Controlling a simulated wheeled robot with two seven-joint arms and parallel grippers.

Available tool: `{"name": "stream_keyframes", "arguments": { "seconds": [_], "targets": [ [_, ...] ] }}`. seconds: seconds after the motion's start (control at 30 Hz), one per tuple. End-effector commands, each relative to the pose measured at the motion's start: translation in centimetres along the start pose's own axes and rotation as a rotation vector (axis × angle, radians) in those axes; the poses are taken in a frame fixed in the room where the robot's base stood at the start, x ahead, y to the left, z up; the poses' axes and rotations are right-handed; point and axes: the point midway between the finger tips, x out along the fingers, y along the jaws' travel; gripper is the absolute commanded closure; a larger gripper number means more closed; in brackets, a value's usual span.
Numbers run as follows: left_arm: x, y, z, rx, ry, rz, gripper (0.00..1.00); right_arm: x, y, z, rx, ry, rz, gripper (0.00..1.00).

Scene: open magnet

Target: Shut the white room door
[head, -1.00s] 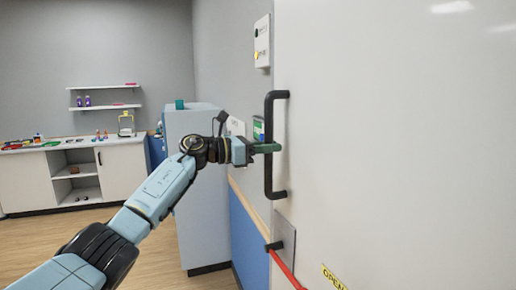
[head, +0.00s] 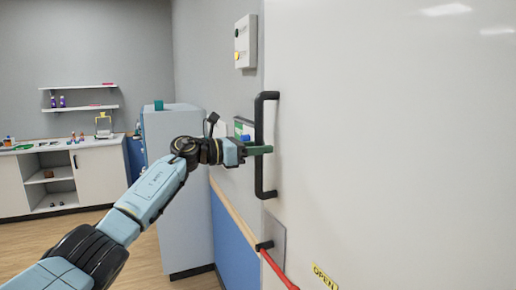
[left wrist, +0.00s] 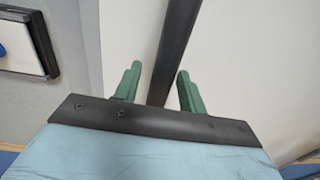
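The white room door (head: 390,150) fills the right side of the head view. It has a long black vertical bar handle (head: 268,180) near its left edge. My left gripper (head: 258,150) has its green fingers at the middle of the handle. In the left wrist view, the black handle bar (left wrist: 172,45) runs between the two fingers of my left gripper (left wrist: 160,90). A gap shows on each side of the bar, so the gripper is open around it, not clamped. My right gripper is not in view.
A white wall box (head: 245,42) is above the handle. A pale blue cabinet (head: 180,225) and a counter (head: 100,178) stand left. Floor there is clear.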

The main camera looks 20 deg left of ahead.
Motion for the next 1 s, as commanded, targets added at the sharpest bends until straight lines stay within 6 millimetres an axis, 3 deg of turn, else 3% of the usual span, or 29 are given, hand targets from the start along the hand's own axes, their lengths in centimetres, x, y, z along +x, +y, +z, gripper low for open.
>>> {"name": "stream_keyframes", "arguments": {
  "seconds": [0.17,0.33,0.7,1.0],
  "targets": [
    [-0.1,0.0,0.0,0.000,-0.001,-0.001,0.59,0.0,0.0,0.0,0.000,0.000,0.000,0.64],
    [-1.5,0.1,-0.1,0.001,-0.002,0.001,0.59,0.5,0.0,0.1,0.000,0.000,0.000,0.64],
    [-9.4,0.1,-0.3,0.001,0.001,0.002,0.59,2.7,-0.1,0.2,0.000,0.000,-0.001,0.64],
    [-13.1,0.0,-0.1,0.000,0.000,0.001,0.59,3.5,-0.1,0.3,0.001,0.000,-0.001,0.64]
  ]
}}
